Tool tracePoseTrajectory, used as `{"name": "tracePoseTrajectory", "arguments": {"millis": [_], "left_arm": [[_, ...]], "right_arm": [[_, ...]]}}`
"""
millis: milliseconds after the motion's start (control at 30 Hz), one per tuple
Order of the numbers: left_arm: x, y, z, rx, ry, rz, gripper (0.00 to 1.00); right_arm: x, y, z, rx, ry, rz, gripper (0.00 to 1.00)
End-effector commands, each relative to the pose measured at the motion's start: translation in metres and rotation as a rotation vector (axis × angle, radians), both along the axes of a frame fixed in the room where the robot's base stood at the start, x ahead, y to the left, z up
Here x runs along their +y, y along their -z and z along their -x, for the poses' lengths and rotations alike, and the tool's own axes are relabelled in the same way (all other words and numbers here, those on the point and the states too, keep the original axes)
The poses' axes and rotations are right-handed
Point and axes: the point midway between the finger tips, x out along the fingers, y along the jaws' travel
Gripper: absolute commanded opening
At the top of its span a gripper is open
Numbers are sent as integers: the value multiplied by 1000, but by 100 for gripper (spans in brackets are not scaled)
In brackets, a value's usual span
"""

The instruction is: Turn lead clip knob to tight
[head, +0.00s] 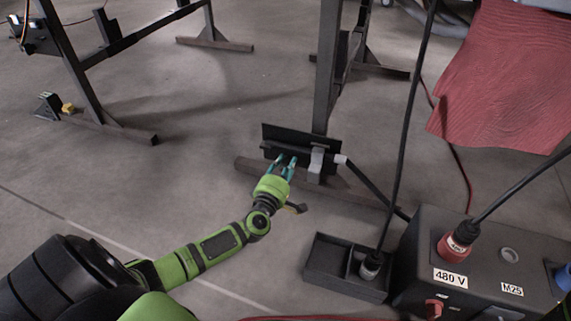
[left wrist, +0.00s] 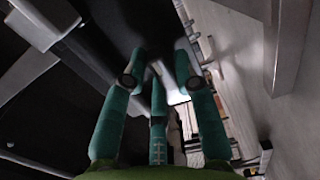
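My left gripper (head: 284,162) has teal fingers and reaches to the front of a dark plate at the foot of a steel post. The grey lead clip (head: 316,160) sits just right of the fingers, with a cable end on its right side. In the left wrist view the fingertips (left wrist: 160,66) stand apart, with a dark shape and a small pale piece between and beyond them. I cannot make out the clip's knob or its setting, nor whether the fingers touch anything. My right gripper is not in view.
The dark plate (head: 287,137) stands against the post (head: 326,70) above a floor beam (head: 350,191). A black open tray (head: 325,262) and a dark power box (head: 470,262) marked 480 V stand at lower right. Cables cross there. Red cloth (head: 505,80) hangs at upper right.

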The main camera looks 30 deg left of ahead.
Motion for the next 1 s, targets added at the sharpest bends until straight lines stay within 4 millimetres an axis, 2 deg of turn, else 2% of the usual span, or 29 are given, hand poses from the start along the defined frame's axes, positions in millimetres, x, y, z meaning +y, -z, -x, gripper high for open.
{"name": "tracePoseTrajectory", "arguments": {"millis": [333, 467, 567, 800, 1000], "left_arm": [[0, 0, 0, 0, 0, 2, 49], [-2, 1, 7, 1, 1, 3, 49], [-5, 2, 20, 2, 1, 5, 49], [-17, 2, 69, 3, 1, 3, 49], [-24, 1, 102, 1, 0, 2, 49]], "right_arm": [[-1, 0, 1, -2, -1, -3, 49], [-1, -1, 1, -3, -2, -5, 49], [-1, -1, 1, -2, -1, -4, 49], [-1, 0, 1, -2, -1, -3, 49], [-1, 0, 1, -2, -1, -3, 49]]}}
